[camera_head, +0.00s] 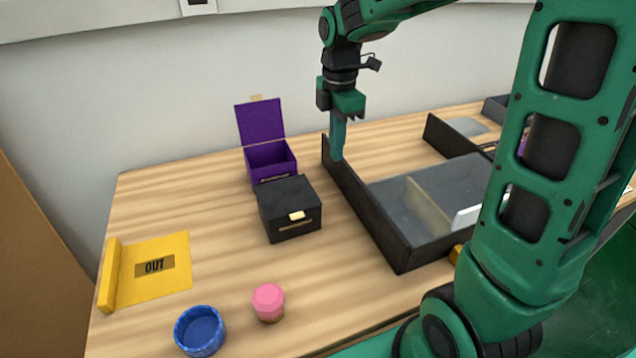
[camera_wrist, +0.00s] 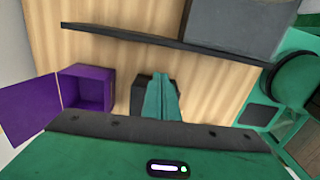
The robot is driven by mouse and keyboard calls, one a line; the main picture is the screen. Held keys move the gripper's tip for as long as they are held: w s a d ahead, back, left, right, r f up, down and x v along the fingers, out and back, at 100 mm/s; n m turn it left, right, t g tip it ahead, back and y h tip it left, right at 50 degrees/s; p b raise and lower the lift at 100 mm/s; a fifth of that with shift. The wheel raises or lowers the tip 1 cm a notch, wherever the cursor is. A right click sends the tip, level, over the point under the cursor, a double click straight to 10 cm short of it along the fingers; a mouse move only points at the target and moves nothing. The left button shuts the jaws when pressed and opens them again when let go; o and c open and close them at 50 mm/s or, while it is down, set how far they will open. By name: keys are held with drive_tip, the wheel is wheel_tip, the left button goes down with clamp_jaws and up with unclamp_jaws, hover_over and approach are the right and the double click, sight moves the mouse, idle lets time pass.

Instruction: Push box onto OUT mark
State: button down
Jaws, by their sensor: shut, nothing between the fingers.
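A closed black box (camera_head: 288,209) with a gold clasp sits on the wooden table, in front of an open purple box (camera_head: 268,156) with its lid raised. The yellow OUT mark (camera_head: 160,268) lies at the left of the table, with a raised yellow bar along its left edge. My gripper (camera_head: 337,155) is shut and empty, pointing down above the left wall of the grey tray, to the right of the boxes. In the wrist view its fingers (camera_wrist: 162,97) cover part of the black box (camera_wrist: 138,92); the purple box (camera_wrist: 87,88) shows to their left.
The black-walled grey tray (camera_head: 372,222) with a divider stands right of the black box. A blue cup (camera_head: 200,332) and a pink-topped item (camera_head: 268,300) stand at the front. The table between the black box and the OUT mark is clear.

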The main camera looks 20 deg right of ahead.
drive_tip(key=shift+n, duration=0.3)
drive_tip(key=f, duration=0.9)
drive_tip(key=shift+w+a+f, duration=0.15)
drive_tip(key=shift+a+f, duration=0.05)
drive_tip(key=shift+f, duration=0.15)
drive_tip(key=shift+a+f, duration=0.15)
drive_tip(key=shift+a, duration=1.85)
drive_tip(key=shift+d, duration=0.1)
